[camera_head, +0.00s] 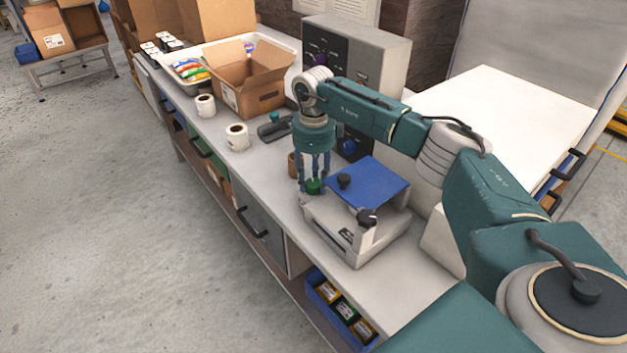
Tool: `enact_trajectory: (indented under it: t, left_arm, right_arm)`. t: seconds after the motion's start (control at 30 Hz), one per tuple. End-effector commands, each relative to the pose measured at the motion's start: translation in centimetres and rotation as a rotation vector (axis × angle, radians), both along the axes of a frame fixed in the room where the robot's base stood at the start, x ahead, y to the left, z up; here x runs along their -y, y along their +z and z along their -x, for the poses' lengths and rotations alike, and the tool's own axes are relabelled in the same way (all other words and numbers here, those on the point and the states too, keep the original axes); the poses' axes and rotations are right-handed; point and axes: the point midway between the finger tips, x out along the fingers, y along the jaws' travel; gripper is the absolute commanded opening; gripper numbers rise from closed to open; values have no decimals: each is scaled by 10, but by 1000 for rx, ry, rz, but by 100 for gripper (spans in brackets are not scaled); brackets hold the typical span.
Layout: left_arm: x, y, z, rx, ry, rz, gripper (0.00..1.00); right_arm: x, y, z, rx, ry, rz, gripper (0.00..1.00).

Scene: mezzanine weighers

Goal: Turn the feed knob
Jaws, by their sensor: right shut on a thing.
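My right gripper (312,184) points straight down, with its blue fingers closed around a small green knob-like thing (315,187) at the far left corner of a light grey machine (338,238). The fingers partly hide the green thing. The machine has a blue top plate (370,182), a black knob (344,181) on the plate and another black knob (367,217) at its near edge. No label tells me which is the feed knob. A grey control box (385,55) behind has a dark panel with purple and blue knobs, partly hidden by my arm. My left gripper is out of view.
On the white bench stand an open cardboard box (262,97), white rolls (237,137) and a tray (287,42) with colourful packets. A dark teal handheld tool (274,127) lies behind the gripper. A blue bin (322,298) sits below.

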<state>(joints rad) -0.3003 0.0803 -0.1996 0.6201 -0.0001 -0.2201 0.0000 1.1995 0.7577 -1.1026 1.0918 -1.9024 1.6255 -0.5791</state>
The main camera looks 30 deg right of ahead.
Motion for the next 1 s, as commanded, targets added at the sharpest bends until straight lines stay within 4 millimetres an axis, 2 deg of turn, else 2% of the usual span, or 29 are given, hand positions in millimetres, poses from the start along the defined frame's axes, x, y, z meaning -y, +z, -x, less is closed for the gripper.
enact_trajectory:
  t: [1.0]
  left_arm:
    - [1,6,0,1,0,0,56]
  right_arm:
    - [0,1,0,1,-966,1,10]
